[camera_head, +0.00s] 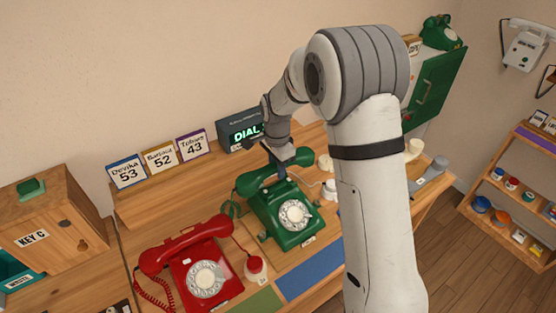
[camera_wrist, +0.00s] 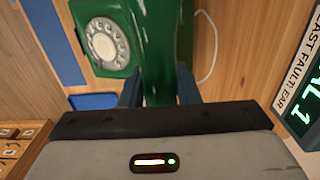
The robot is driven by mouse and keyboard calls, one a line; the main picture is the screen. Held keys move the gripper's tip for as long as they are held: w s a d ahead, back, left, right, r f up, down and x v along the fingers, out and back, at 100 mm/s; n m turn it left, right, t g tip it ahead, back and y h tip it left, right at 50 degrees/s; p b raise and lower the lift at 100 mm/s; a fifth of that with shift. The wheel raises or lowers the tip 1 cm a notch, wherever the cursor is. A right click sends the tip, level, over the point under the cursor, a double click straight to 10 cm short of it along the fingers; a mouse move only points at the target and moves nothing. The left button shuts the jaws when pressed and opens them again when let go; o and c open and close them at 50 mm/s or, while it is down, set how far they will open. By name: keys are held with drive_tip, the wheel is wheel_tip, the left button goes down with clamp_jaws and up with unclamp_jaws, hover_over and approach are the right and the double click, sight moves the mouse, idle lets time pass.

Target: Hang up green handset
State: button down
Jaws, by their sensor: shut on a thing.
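The green handset (camera_head: 263,180) is over the back of the green dial phone (camera_head: 287,213), near its cradle. I cannot tell whether it rests on the cradle or hovers just above it. My gripper (camera_head: 278,168) reaches down from above and is shut on the middle of the handset. In the wrist view, the handset (camera_wrist: 160,45) runs between the two blue fingers of my gripper (camera_wrist: 158,88). The green phone's body and pale dial (camera_wrist: 106,42) show to its left, and the cradle is hidden behind the handset.
A red phone (camera_head: 200,268), its handset on top, stands front left of the green phone. A small display box reading DIAL (camera_head: 240,132) and name cards (camera_head: 160,158) stand behind. White pieces lie right of the green phone. A wooden box (camera_head: 60,215) is at left.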

sight(277, 187)
drive_tip(key=shift+f+b, duration=1.35)
drive_tip(key=shift+f, duration=1.1)
drive_tip(key=shift+f+b, duration=1.05)
drive_tip(key=shift+f, duration=0.05)
drive_tip(key=c, duration=1)
unclamp_jaws()
drive_tip(key=shift+s, duration=0.1)
wheel_tip(277, 187, up, 8)
drive_tip(key=shift+f+b, duration=0.1)
drive_tip(key=shift+b, duration=0.3)
